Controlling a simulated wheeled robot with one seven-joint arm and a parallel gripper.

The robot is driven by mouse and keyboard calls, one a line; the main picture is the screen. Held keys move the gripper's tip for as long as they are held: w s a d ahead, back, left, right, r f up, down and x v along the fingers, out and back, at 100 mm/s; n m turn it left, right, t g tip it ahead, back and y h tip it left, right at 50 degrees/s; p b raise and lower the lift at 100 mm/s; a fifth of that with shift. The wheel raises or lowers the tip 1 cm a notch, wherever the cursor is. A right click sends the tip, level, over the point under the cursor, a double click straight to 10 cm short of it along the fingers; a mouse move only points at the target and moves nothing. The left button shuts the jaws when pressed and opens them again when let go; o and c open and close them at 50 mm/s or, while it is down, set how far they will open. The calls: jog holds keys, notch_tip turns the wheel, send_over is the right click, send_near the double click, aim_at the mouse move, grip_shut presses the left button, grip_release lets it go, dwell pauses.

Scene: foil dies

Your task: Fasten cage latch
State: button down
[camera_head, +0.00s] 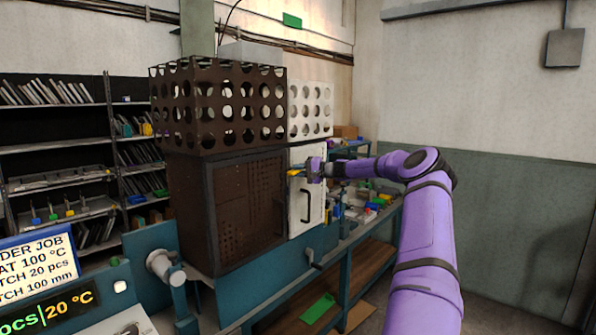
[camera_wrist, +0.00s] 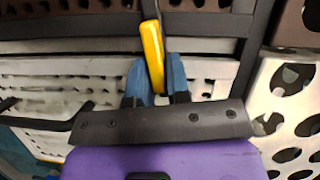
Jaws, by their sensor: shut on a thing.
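The cage latch has a yellow lever (camera_wrist: 152,48), seen in the wrist view against a dark frame bar. In the head view the lever (camera_head: 295,172) is a small yellow patch at the top of the white door (camera_head: 309,215). My gripper (camera_wrist: 156,82) has blue fingertips shut on the lever's near end, one on each side. In the head view my gripper (camera_head: 304,171) reaches the latch from the right. The fingertips hide part of the lever. I cannot tell whether the latch is engaged.
A dark handle (camera_head: 305,203) stands out from the white door below my gripper. The brown perforated guard (camera_head: 216,149) and white perforated panel (camera_head: 310,110) are above. A bench with coloured parts (camera_head: 372,205) lies behind my arm. Shelves (camera_head: 60,147) stand at left.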

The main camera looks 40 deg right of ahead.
jog(key=shift+f+m+t, duration=0.25)
jog(key=shift+m+t, duration=0.05)
jog(key=shift+m, duration=0.5)
jog(key=c, duration=1.2)
grip_release()
jog(key=shift+o, duration=0.2)
jog(key=shift+s+d, duration=0.1)
jog(key=v, duration=1)
jog(key=shift+s+d, duration=0.2)
jog(key=shift+s, duration=0.05)
jog(key=shift+f, duration=0.15)
